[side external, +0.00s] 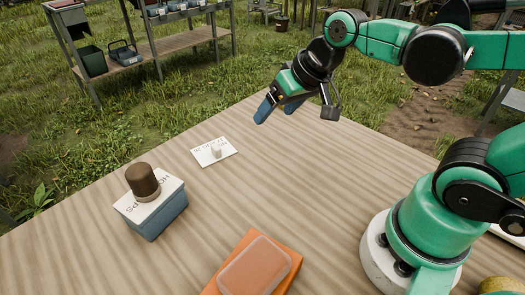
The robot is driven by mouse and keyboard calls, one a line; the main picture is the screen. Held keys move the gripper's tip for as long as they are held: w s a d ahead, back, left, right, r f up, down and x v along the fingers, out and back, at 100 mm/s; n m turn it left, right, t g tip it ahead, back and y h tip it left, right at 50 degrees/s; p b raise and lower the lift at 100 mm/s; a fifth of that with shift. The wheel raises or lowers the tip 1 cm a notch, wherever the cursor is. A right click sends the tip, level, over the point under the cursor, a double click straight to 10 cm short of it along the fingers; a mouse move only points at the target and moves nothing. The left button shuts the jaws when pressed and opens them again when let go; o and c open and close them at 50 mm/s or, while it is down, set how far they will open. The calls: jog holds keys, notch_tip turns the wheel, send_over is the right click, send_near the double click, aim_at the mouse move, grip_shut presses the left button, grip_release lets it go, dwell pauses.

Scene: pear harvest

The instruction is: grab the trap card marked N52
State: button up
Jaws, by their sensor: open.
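A small white card (206,158) lies flat on the wooden table (300,190), left of the middle. Its black print is upside down in the side view and too small to read for certain, so I cannot confirm N52. A small pale knob or peg (216,151) stands on it. My gripper (278,109), with blue fingertips, is open and empty. It hangs in the air above the far part of the table, up and to the right of the card, apart from it.
A blue-grey box (158,216) with a white printed top and a brown knob (142,182) stands left and nearer. An orange case (253,268) lies at the front. The table between card and gripper is clear. A shelf rack (150,50) stands on the grass behind.

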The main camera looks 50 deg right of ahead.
jog(key=w+m+g+y, duration=0.2)
jog(key=w+m+y, duration=0.1)
jog(key=w+m, duration=0.25)
jog(key=m+g+y, duration=0.4)
jog(key=m+y, duration=0.4)
jog(key=m, duration=0.2)
send_near(217, 145)
jog(key=x, duration=0.3)
jog(key=shift+w+a+r, duration=0.1)
jog(key=shift+a+r, duration=0.05)
jog(key=shift+a, duration=0.15)
jog(key=shift+d+f, duration=0.1)
jog(key=shift+f, duration=0.15)
jog(key=shift+f+m, duration=0.2)
jog(key=shift+m, duration=0.05)
jog(key=shift+x, duration=2.75)
jog(key=shift+r, duration=0.1)
grip_shut()
